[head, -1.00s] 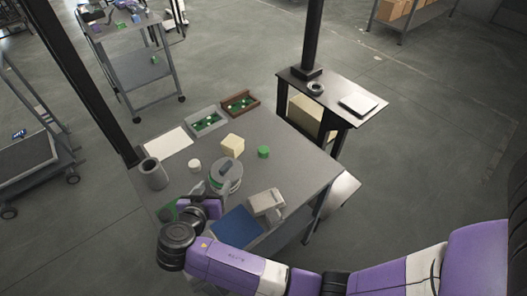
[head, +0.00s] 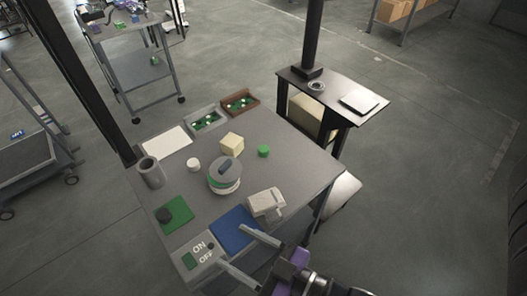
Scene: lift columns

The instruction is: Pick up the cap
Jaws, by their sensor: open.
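I cannot tell for sure which thing is the cap. One candidate is a small green round piece (head: 263,151) right of the cream block. Others are a small white round piece (head: 193,164) and a dark round piece (head: 163,215) on a green mat (head: 179,213). A round grey and white container with a green band (head: 224,182) stands mid-table, a dark handle-like piece (head: 225,168) on top.
On the grey table (head: 290,160) stand a grey cup (head: 151,173), a cream block (head: 232,142), a pale device (head: 266,204), a blue mat (head: 234,228), an ON/OFF panel (head: 199,255) and two trays at the back. A black column (head: 312,35) rises behind right.

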